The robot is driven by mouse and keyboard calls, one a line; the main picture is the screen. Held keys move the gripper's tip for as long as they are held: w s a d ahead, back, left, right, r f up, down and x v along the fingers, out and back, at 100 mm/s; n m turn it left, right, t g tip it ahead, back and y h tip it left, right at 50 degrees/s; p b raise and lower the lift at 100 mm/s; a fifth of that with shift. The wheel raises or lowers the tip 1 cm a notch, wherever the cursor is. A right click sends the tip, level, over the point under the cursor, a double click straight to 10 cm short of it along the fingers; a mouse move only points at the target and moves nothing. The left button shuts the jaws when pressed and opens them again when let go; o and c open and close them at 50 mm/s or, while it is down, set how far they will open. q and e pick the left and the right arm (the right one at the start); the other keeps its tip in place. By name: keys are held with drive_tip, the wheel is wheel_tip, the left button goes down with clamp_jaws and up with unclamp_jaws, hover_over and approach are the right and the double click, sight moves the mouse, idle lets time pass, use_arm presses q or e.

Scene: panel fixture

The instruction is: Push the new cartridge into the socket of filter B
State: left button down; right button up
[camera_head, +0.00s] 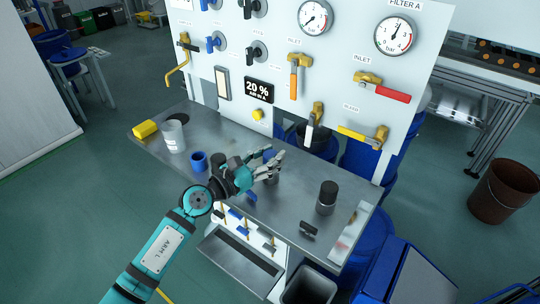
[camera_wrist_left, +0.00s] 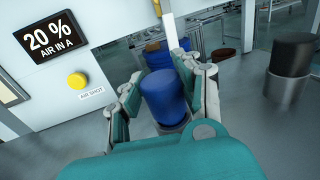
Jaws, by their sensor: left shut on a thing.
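My left gripper (camera_head: 275,166) reaches over the middle of the steel bench (camera_head: 235,190). It is shut on a blue-topped cylinder (camera_wrist_left: 165,96), which shows between the fingers in the left wrist view. The same blue top (camera_head: 269,154) shows partly in the head view, with the fingers covering most of it. The cylinder looks upright, with a grey metal part below the blue. I cannot tell whether its base touches the bench or sits in a socket. A black-topped metal cylinder (camera_head: 326,197) stands to the right; it also shows in the left wrist view (camera_wrist_left: 289,70). No filter B label is readable.
The panel (camera_head: 225,50) with gauges, valve handles and a "20 %" display (camera_head: 259,90) rises behind the bench. A small dark part (camera_head: 308,229) lies near the front edge.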

use_arm(q)
drive_tip(key=shift+f, duration=0.25)
drive_tip(key=shift+f+b, duration=0.3)
drive_tip(key=shift+b, duration=0.1)
